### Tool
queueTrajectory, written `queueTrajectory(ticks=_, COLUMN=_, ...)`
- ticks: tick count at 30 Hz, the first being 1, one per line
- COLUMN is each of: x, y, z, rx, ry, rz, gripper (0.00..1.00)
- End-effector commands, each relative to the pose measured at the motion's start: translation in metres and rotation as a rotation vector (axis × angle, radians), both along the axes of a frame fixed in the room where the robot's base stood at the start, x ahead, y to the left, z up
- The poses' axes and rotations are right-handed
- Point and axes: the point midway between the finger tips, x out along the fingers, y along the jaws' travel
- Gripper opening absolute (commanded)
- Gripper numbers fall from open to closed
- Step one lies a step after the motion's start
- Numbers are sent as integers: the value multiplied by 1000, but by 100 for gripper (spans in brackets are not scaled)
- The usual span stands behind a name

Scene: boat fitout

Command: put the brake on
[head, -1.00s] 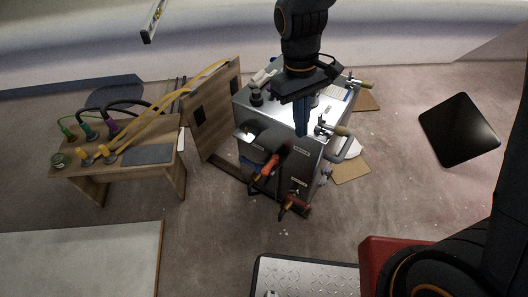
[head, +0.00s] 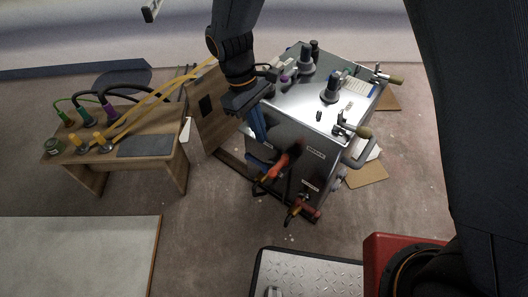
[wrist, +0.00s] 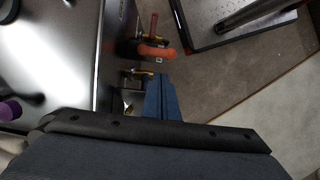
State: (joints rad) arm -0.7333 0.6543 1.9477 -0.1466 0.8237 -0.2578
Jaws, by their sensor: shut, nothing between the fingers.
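A shiny metal cabinet (head: 292,117) stands on the floor. Its front carries an upper orange-red handle (head: 277,169) and a lower red handle (head: 303,208); small labels are too blurred to read, so I cannot tell which control is the brake. My gripper (head: 261,136) points down at the cabinet's front left edge, shut and empty, just above and left of the upper handle. In the wrist view the blue fingers (wrist: 162,90) are beside the cabinet's front face (wrist: 103,60), with an orange-red handle (wrist: 156,52) beyond the tips, apart from them.
A wooden bench (head: 165,165) with plugs and yellow hoses is at left, a leaning wood panel (head: 208,110) between. A tread-plate platform (head: 310,270) lies in front; bare floor separates it from the cabinet.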

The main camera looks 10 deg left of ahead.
Motion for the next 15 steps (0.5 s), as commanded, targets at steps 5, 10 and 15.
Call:
queueTrajectory(ticks=5, x=-3, y=-4, z=-17, rx=-2, ry=2, rz=2, gripper=0)
queueTrajectory(ticks=10, x=-8, y=-11, z=-46, rx=-2, ry=2, rz=3, gripper=0)
queueTrajectory(ticks=15, x=-12, y=-18, z=-73, rx=-2, ry=2, rz=4, gripper=0)
